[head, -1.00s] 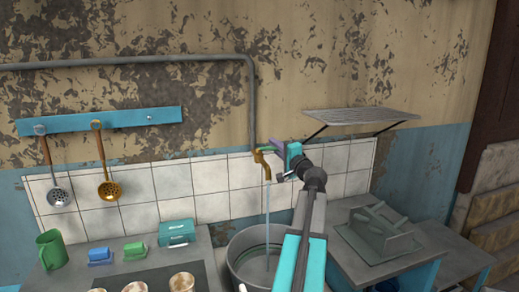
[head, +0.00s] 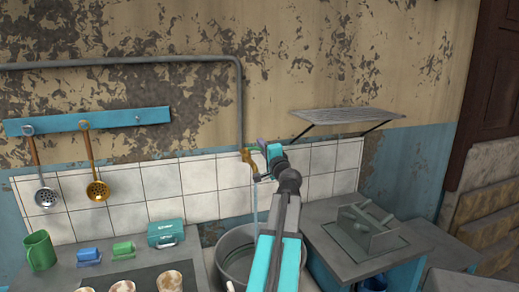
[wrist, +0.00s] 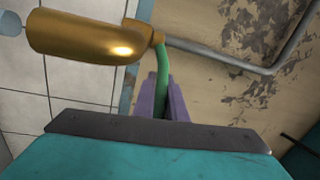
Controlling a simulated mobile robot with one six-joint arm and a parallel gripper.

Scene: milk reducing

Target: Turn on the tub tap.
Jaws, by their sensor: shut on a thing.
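The brass tap (head: 247,158) sticks out from the wall pipe over the grey metal tub (head: 221,262). A thin stream of water (head: 254,203) runs from its spout into the tub. In the wrist view the tap (wrist: 85,33) fills the upper left, and its green handle (wrist: 133,78) reaches down between the purple fingers of my gripper (wrist: 162,98). My gripper (head: 261,146) is shut on the handle, just right of the tap in the head view. My arm hides part of the tub, and the fingers hide the handle's end.
A wall shelf (head: 345,116) hangs to the right, above a counter with a grey dish rack (head: 367,231). On the left counter stand a green mug (head: 39,251), a teal box (head: 165,234) and several cups. A ladle (head: 97,189) and a skimmer (head: 46,196) hang above.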

